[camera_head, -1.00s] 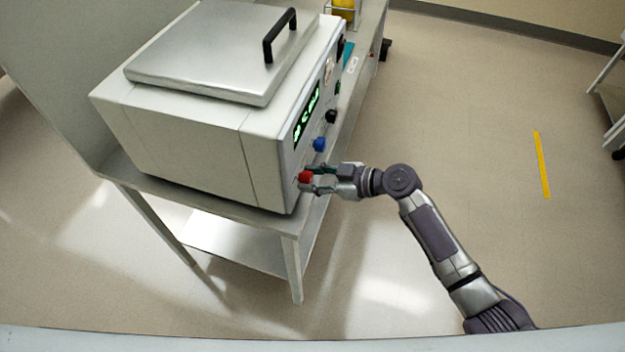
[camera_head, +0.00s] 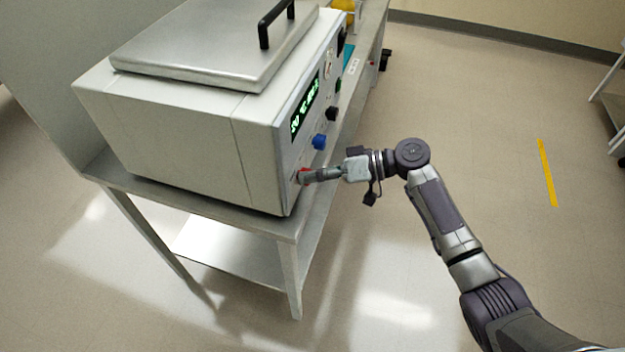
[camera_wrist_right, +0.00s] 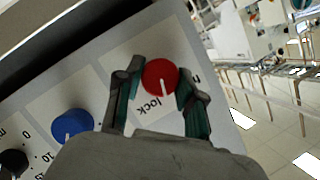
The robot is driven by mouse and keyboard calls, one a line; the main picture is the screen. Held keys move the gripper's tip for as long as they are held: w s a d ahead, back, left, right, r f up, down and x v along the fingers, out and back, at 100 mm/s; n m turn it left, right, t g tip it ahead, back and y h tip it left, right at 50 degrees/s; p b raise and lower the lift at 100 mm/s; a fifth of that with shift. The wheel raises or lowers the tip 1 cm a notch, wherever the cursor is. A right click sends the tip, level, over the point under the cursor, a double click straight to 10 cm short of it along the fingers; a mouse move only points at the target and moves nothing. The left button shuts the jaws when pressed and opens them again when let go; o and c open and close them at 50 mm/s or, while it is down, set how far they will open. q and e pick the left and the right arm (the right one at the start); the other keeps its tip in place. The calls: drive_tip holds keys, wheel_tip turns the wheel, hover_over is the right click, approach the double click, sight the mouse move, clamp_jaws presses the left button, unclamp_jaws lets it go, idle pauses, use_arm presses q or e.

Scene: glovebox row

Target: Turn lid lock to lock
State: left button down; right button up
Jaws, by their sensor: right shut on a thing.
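The lid lock is a red round knob (camera_wrist_right: 160,77) with a white pointer line, on the front panel of a white box-shaped machine (camera_head: 190,135) with a metal lid (camera_head: 215,45). In the right wrist view the word "lock" is printed beside the knob, and the pointer line points toward the lower side, near that word. My right gripper (camera_wrist_right: 155,92) is shut on the red knob, one finger on each side. In the head view the right gripper (camera_head: 308,176) mostly covers the knob. My left gripper is not in view.
A blue knob (camera_wrist_right: 72,125) and a black knob (camera_wrist_right: 13,163) sit along the same panel, with a green display (camera_head: 306,108) above. The machine stands on a grey table (camera_head: 240,222). The floor to the right is open.

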drive_tip(key=shift+w+m+g+y+b, duration=0.1)
drive_tip(key=shift+m+g+y+b, duration=0.4)
drive_tip(key=shift+m, duration=0.65)
drive_tip(key=shift+m+g+y+b, duration=0.4)
drive_tip(key=shift+m+y+b, duration=0.1)
drive_tip(key=shift+m, duration=0.65)
drive_tip(key=o, duration=1.1)
drive_tip(key=shift+f, duration=0.1)
drive_tip(key=shift+o, duration=0.2)
drive_tip(key=d+r, duration=0.1)
drive_tip(key=d, duration=1.1)
drive_tip(key=shift+w, duration=0.4)
